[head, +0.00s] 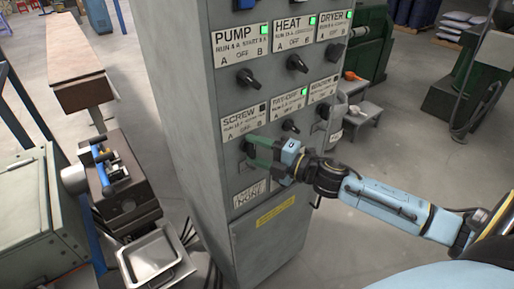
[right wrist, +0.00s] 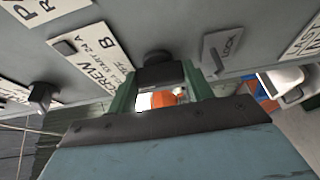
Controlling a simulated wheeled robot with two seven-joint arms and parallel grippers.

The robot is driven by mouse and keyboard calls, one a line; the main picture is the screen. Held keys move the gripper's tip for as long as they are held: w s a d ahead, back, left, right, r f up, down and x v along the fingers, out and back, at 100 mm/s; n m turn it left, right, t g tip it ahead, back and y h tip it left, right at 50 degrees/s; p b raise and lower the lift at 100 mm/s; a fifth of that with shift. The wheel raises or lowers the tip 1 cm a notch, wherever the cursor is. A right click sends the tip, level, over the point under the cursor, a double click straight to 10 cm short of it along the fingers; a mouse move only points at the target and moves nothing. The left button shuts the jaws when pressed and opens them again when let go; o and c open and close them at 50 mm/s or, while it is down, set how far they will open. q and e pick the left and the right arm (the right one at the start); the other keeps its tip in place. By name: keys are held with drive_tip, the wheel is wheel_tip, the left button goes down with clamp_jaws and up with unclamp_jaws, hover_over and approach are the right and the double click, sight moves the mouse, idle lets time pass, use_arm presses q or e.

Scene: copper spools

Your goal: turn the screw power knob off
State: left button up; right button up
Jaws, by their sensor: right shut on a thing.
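The SCREW label (head: 244,122) is on the front of the grey control cabinet (head: 190,90), at the lower left of the label rows. Its small square indicator looks dark. It also shows in the right wrist view (right wrist: 92,62). My right gripper (head: 255,148) is at the panel just below this label. In the right wrist view its green fingers stand either side of the black screw knob (right wrist: 160,72) and are shut on it. The fingers hide the knob in the head view, and its pointer direction cannot be told. My left gripper is not in view.
Neighbouring black knobs (head: 290,126) sit close to the right and above (head: 247,78). The PUMP (head: 240,42), HEAT and DRYER indicators glow green. A LOCK plate (right wrist: 222,48) is beside the gripper. A metal tray (head: 152,256) stands left of the cabinet; floor is open at right.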

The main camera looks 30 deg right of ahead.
idle(0.3)
drive_tip(key=o, duration=1)
drive_tip(key=b+v, duration=0.1)
drive_tip(key=v, duration=1.2)
drive_tip(key=shift+s+d, duration=0.1)
drive_tip(key=shift+s, duration=0.05)
